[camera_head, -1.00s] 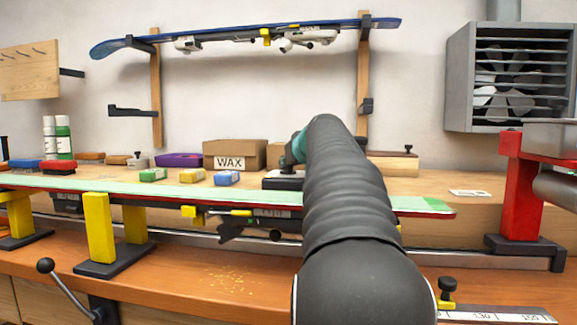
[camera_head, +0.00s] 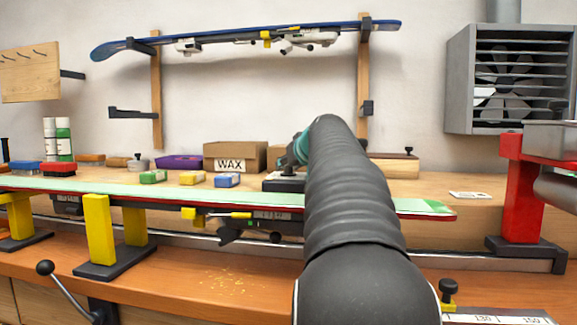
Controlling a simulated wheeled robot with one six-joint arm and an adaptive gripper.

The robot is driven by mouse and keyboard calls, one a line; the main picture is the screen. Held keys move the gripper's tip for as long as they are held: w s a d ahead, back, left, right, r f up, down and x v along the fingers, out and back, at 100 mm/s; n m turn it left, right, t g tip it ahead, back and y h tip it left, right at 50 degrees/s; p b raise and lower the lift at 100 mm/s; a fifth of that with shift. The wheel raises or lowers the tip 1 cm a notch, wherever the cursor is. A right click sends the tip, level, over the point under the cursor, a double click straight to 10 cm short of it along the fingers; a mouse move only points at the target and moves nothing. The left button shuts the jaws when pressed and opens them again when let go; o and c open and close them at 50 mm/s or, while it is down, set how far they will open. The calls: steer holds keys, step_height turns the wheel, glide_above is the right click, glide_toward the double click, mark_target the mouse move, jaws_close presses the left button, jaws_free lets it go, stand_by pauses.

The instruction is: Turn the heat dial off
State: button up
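No heat dial can be made out in the head view. A dark, flat-based object with a teal part (camera_head: 299,148) stands on the raised back shelf, partly hidden by my arm. I cannot tell whether it carries the dial. My dark, ribbed arm reaches forward over the ski to the shelf. My gripper is hidden behind the arm, so its fingers and any contact do not show.
A ski (camera_head: 130,188) lies base-up across yellow supports (camera_head: 99,228) in front of the shelf. A wax box (camera_head: 229,157) and small coloured blocks stand left of my arm. A red vise (camera_head: 522,190) stands at right, below a fan unit (camera_head: 459,85).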

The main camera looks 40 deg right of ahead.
steer(key=v, duration=1.1)
steer(key=shift+s, duration=0.1)
